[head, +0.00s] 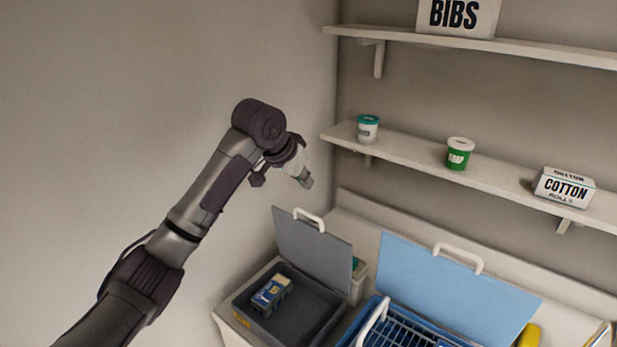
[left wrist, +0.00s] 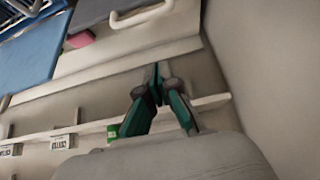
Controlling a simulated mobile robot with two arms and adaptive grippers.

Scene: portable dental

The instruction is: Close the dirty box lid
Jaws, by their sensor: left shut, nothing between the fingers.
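A dark grey box (head: 316,331) stands on the counter at the lower middle of the head view. Its grey lid (head: 318,250) is open and stands up at the back, with a white handle (head: 308,220) on its top edge. I cannot read a label that names it the dirty box. A small blue and yellow item (head: 271,293) lies inside. My left gripper (head: 308,183) is shut and empty, above the lid and apart from it. It also shows in the left wrist view (left wrist: 158,76), with the grey lid (left wrist: 92,12) and its handle near the top. My right gripper is not visible.
A blue box with an open blue lid (head: 455,290) stands to the right of the grey box. Shelves (head: 420,170) on the back wall hold a white and green jar (head: 368,128), a green cup (head: 459,153) and a cotton rolls box (head: 565,188). A wall stands close on the left.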

